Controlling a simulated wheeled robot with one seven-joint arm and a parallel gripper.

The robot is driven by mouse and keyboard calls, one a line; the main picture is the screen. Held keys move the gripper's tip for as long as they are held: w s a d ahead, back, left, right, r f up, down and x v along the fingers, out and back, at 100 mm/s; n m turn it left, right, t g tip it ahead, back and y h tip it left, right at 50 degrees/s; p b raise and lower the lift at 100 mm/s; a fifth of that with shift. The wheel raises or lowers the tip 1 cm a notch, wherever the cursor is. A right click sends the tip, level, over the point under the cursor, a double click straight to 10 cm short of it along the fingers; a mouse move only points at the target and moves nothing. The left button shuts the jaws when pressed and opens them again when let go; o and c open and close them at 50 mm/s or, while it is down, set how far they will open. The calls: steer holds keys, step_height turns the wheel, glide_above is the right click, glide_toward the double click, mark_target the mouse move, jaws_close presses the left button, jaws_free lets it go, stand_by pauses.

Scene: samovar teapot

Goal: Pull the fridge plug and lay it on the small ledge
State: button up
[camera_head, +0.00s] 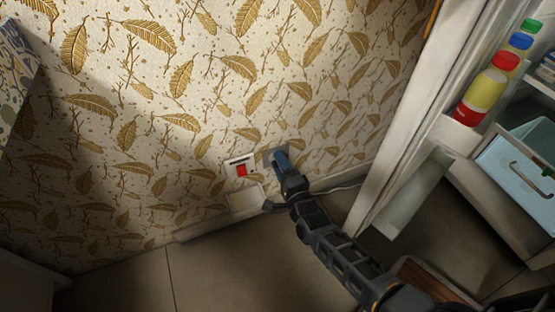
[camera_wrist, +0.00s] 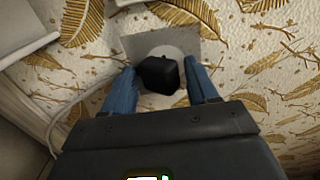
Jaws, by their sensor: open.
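A black plug (camera_wrist: 158,74) sits in the grey wall socket plate (camera_wrist: 133,42) in the wrist view. My gripper (camera_wrist: 162,85) is open, with one blue finger on each side of the plug; I cannot tell whether they touch it. In the head view my gripper (camera_head: 277,158) is at the wall socket and hides the plug. A small pale ledge (camera_head: 247,199) juts from the wall at lower left of the socket, and its top looks bare. A pale cord (camera_wrist: 62,112) runs along the left in the wrist view.
A white switch plate with a red switch (camera_head: 241,169) is on the wall just left of the socket. The open fridge (camera_head: 450,150) with bottles and a blue drawer (camera_head: 520,165) stands at right. The floor (camera_head: 205,270) at lower left is clear.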

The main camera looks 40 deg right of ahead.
steer(key=shift+w+r, duration=0.25)
jaws_close()
steer(key=shift+o, duration=1.6)
jaws_free()
steer(key=shift+f, duration=0.15)
steer(key=shift+s+f, duration=0.1)
steer(key=p+v, duration=0.2)
steer(key=v, duration=0.6)
